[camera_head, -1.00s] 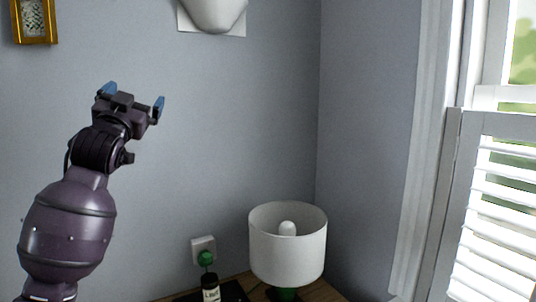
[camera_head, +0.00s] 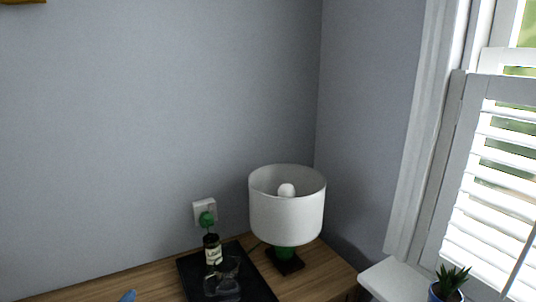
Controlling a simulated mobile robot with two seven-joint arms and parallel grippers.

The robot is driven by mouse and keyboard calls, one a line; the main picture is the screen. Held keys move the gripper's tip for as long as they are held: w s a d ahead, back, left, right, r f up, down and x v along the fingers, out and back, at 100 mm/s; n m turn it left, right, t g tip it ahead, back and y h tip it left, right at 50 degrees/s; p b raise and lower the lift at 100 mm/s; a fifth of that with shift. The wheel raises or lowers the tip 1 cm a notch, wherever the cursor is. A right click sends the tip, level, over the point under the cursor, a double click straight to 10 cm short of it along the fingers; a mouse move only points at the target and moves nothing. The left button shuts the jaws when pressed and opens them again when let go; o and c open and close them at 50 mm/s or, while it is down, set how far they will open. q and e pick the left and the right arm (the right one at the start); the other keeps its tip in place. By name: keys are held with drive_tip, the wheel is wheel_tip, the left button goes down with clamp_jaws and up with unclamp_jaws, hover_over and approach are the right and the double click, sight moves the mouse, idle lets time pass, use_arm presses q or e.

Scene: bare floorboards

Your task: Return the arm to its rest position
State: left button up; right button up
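Of my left gripper, only a blue fingertip (camera_head: 128,296) shows, at the bottom edge of the head view, in front of the wooden surface. The rest of the gripper and the arm are below the frame, so its opening is hidden. My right gripper is not in view.
A wooden tabletop (camera_head: 100,285) carries a black tray (camera_head: 258,287) with a dark bottle (camera_head: 212,250) and a clear glass object (camera_head: 222,280). A white-shaded lamp (camera_head: 287,215) stands in the corner. A potted plant (camera_head: 450,284) is by the shuttered window (camera_head: 490,190).

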use_arm(q)
drive_tip(key=s+a+f+n+g+y, duration=0.1)
drive_tip(key=s+f+g, duration=0.3)
drive_tip(key=s+f, duration=1.2)
drive_tip(key=s+n, duration=0.1)
drive_tip(key=s, duration=0.3)
drive_tip(key=shift+a+f+g+y, duration=0.3)
drive_tip(key=shift+a+g, duration=0.05)
drive_tip(key=shift+g, duration=0.05)
idle(0.6)
